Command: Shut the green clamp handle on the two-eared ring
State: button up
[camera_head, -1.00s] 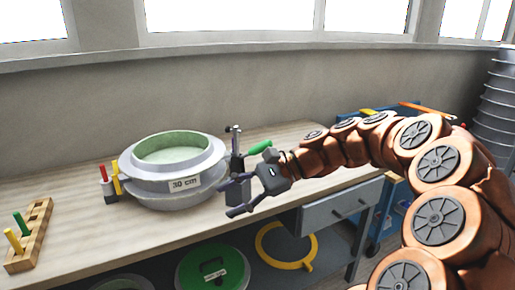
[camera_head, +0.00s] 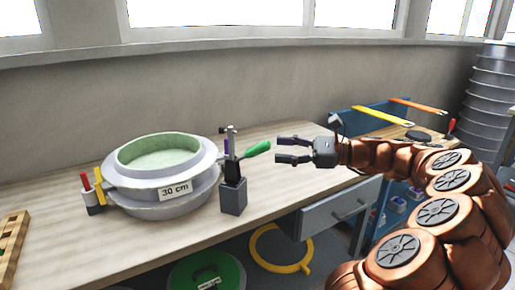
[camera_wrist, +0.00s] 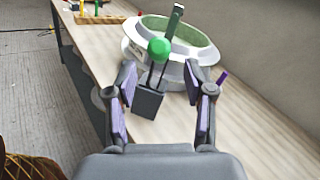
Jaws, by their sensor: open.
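The grey mould ring (camera_head: 163,190), labelled 30 cm, sits on the bench with a pale green inside. At its right ear stands a clamp on a dark grey block (camera_head: 233,197). The clamp's green handle (camera_head: 257,149) sticks out to the right, tilted slightly up. My gripper (camera_head: 282,150) is open and empty, just right of the handle's tip, pointing left at it. In the wrist view the green handle (camera_wrist: 159,49) shows end-on, beyond and between the open fingers, in front of the ring (camera_wrist: 200,48). No contact shows.
A red-handled clamp (camera_head: 87,188) and a yellow piece (camera_head: 100,187) stand at the ring's left. A wooden peg rack (camera_head: 12,245) is at the far left. The bench between is clear.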

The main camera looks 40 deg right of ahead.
aim_at(260, 148)
jog(key=x, duration=0.6)
jog(key=shift+a, duration=0.2)
grip_shut()
dwell(0.5)
